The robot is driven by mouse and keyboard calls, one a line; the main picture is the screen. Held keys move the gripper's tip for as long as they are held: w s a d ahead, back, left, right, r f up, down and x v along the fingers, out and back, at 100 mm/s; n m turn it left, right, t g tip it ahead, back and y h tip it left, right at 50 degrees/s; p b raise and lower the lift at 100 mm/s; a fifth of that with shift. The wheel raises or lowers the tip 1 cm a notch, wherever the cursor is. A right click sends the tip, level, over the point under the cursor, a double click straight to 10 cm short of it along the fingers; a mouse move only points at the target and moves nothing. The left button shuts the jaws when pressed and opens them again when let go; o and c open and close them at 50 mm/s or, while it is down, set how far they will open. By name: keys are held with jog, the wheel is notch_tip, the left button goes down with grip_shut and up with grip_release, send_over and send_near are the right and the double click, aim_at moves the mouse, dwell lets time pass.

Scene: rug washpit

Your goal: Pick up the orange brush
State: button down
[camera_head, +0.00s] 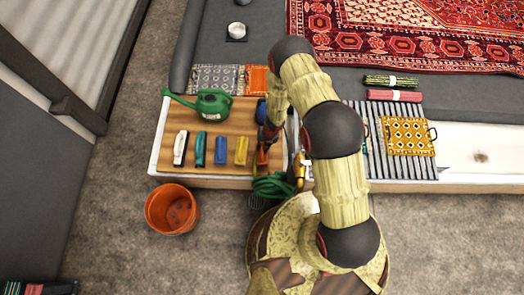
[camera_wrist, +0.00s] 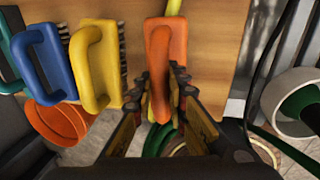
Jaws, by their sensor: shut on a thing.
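The orange brush (camera_wrist: 166,48) is upright in the wrist view, its handle running down between the two fingers of my gripper (camera_wrist: 160,105). My gripper is shut on the orange brush, one finger on each side of it. In the head view the orange brush (camera_head: 262,156) shows only in part, at the right end of the row of brushes, with my arm covering much of it. Whether the brush touches the wooden board cannot be told.
A yellow brush (camera_head: 241,151), a blue brush (camera_head: 221,150), a teal brush (camera_head: 200,149) and a white brush (camera_head: 181,148) stand to the left on a wooden board (camera_head: 160,143). A green watering can (camera_head: 212,103) is behind them. An orange bucket (camera_head: 172,209) and green hose (camera_head: 272,186) are in front.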

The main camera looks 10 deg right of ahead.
notch_tip(320, 180, up, 10)
jog(key=p, duration=0.4)
jog(key=shift+p, duration=0.3)
jog(key=c, duration=2.3)
grip_release()
jog(key=shift+c, duration=0.2)
grip_shut()
